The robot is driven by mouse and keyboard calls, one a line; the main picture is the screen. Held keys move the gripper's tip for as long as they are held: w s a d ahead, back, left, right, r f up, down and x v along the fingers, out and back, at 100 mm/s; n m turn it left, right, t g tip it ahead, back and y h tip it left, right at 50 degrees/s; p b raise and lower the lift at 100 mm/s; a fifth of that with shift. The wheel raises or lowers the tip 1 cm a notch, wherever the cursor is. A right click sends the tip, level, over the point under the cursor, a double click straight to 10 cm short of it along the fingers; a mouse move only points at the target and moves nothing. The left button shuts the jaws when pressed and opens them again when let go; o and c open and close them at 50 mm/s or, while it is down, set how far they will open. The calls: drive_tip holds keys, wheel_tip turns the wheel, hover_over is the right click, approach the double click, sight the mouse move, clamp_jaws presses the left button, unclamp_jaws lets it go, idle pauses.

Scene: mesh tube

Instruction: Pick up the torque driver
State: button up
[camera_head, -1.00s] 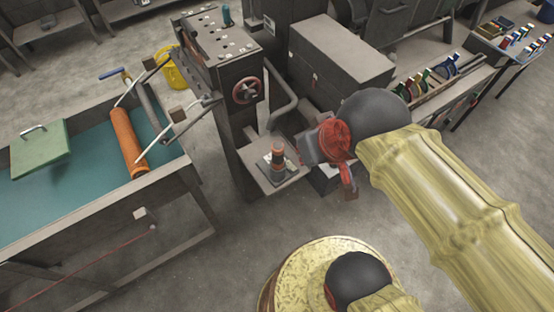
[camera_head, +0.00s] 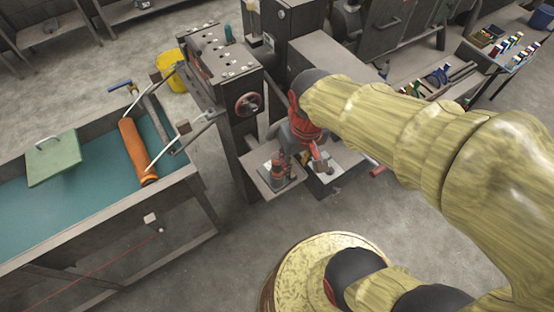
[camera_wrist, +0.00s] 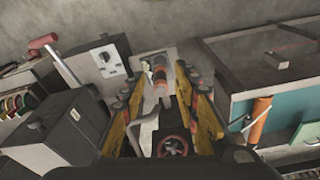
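The torque driver, as far as I can tell, is the small upright orange-and-dark cylinder (camera_head: 278,171) on a low grey shelf (camera_head: 262,184) below the machine's red handwheel. In the wrist view the cylinder (camera_wrist: 160,76) shows between and beyond my finger tips. My gripper (camera_head: 318,160) is just right of it in the head view, partly hidden by my own arm. In the wrist view my gripper (camera_wrist: 160,92) has its two yellow-and-dark fingers spread wide, with nothing between them in its hold.
The machine with the red handwheel (camera_head: 248,104) rises behind the shelf. A grey box-like cabinet (camera_head: 318,52) stands behind my arm. At left is a teal-topped trough (camera_head: 95,190) with an orange roller (camera_head: 137,150) and a green lidded block (camera_head: 53,160).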

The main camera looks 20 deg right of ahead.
drive_tip(key=o, duration=0.5)
drive_tip(key=w+f+g+p, duration=0.1)
drive_tip(key=w+f+p, duration=0.1)
drive_tip(key=f, duration=0.1)
drive_tip(key=w+f+n+g+p, duration=0.1)
drive_tip(key=w+f+p, duration=0.2)
drive_tip(key=f, duration=0.1)
drive_tip(key=w+f+g+p, duration=0.1)
drive_tip(key=w+f+p, duration=0.1)
drive_tip(key=f, duration=0.2)
drive_tip(key=shift+w+n, duration=0.25)
drive_tip(key=shift+n, duration=0.05)
drive_tip(key=n+t, duration=0.1)
hover_over(277, 156)
drive_tip(key=shift+s+f, duration=0.25)
drive_tip(key=shift+f, duration=0.65)
drive_tip(key=shift+s+f, duration=0.1)
drive_tip(key=shift+f, duration=0.1)
drive_tip(key=shift+w+f, duration=0.2)
drive_tip(key=shift+f, duration=1.55)
drive_tip(key=shift+w+f, duration=0.15)
drive_tip(key=shift+f, duration=1.6)
